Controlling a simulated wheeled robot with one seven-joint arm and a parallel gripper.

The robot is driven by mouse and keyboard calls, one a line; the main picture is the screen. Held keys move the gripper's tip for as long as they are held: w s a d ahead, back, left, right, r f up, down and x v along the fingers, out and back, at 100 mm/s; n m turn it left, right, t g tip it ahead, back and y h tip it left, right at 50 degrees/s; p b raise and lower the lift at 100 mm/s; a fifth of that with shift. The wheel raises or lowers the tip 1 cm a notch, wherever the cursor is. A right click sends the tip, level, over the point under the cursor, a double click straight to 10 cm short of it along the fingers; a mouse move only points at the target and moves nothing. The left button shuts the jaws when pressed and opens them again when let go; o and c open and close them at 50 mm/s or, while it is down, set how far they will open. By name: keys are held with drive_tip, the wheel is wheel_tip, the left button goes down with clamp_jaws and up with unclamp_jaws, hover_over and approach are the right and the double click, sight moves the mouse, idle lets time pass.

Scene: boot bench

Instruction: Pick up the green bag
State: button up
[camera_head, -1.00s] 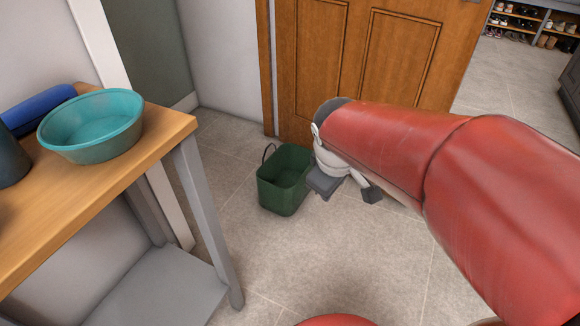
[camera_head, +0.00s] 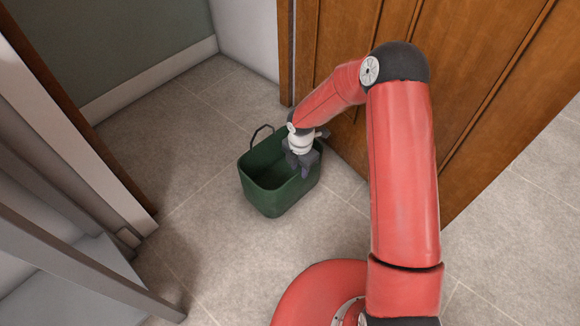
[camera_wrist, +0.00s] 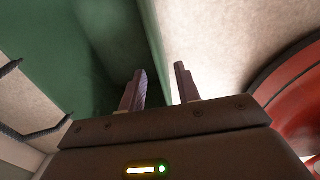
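The green bag (camera_head: 268,202), an open-topped basket-like container, stands upright on the floor near the door. My gripper (camera_head: 305,174) is pointed down at its right-hand rim. In the wrist view the gripper (camera_wrist: 160,70) is open, with its two fingers apart. The bag's wall (camera_wrist: 85,50) fills the left, and its rim edge runs up between the fingers. I cannot tell whether either finger touches it. A thin dark handle loop (camera_head: 262,130) stands at the bag's far side; dark handle parts also show at the left of the wrist view (camera_wrist: 40,135).
The wooden door (camera_head: 470,90) is close behind and right of the bag. A grey bench leg and lower shelf (camera_head: 75,280) stand at the left. Tiled floor (camera_head: 200,240) is clear in front and left of the bag.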

wheel_tip(320, 180, down, 8)
drive_tip(key=b, duration=0.1)
drive_tip(key=shift+w+d+b, duration=0.15)
drive_tip(key=shift+w+b, duration=0.05)
drive_tip(key=shift+b, duration=0.15)
drive_tip(key=shift+c, duration=0.2)
clamp_jaws()
drive_tip(key=shift+r, duration=0.1)
idle(1.1)
